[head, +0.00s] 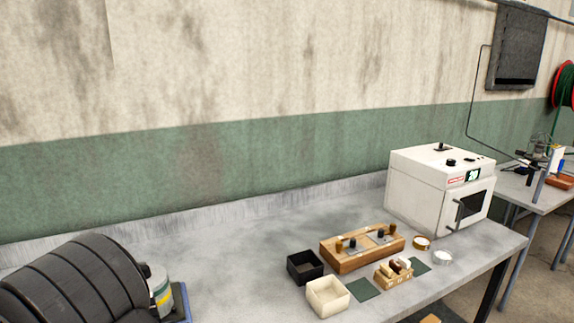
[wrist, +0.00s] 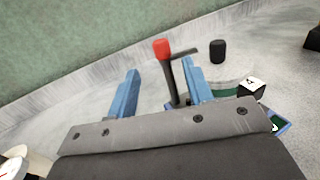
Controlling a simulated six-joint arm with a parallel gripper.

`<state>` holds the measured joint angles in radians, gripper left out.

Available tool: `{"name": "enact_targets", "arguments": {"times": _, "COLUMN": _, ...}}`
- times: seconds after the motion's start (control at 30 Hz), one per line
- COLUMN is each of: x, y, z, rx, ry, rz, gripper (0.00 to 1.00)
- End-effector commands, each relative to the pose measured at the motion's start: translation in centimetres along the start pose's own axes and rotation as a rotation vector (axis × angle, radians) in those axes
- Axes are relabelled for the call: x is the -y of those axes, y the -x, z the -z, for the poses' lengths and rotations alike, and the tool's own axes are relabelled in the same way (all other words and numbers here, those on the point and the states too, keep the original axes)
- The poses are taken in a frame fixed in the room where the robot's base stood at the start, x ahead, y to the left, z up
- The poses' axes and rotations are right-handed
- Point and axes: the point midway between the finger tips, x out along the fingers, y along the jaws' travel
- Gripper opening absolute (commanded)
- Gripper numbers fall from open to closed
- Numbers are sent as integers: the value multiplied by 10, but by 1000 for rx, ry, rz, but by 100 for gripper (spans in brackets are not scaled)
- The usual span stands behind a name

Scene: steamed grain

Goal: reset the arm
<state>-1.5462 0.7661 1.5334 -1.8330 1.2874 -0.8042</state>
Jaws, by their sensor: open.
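My gripper (wrist: 161,68) shows in the wrist view, with its two blue fingers well apart and nothing held between them. It points over a grey bench top (wrist: 55,115) toward the wall. A red-topped upright handle (wrist: 162,50) with a dark stem appears beyond and between the fingers. I cannot tell how far it is from them. My gripper cannot be made out in the head view.
Wrist view: a black cylinder (wrist: 217,51) and a white marked block (wrist: 252,87) are right of the fingers. Head view: a white oven (head: 420,190), wooden block (head: 345,262), black box (head: 304,267) and cream box (head: 327,297) stand on the bench. The bench's back middle is clear.

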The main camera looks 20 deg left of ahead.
Motion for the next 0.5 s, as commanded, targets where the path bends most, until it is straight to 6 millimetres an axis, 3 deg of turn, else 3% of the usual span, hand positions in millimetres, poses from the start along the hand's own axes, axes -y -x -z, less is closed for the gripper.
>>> {"name": "enact_targets", "arguments": {"times": 0.2, "x": 0, "y": 31, "z": 0, "rx": 0, "ry": 1, "rz": -1, "gripper": 47}}
{"name": "enact_targets", "arguments": {"times": 0.5, "x": 0, "y": 42, "z": 0, "rx": 0, "ry": 0, "rz": 1, "gripper": 47}}
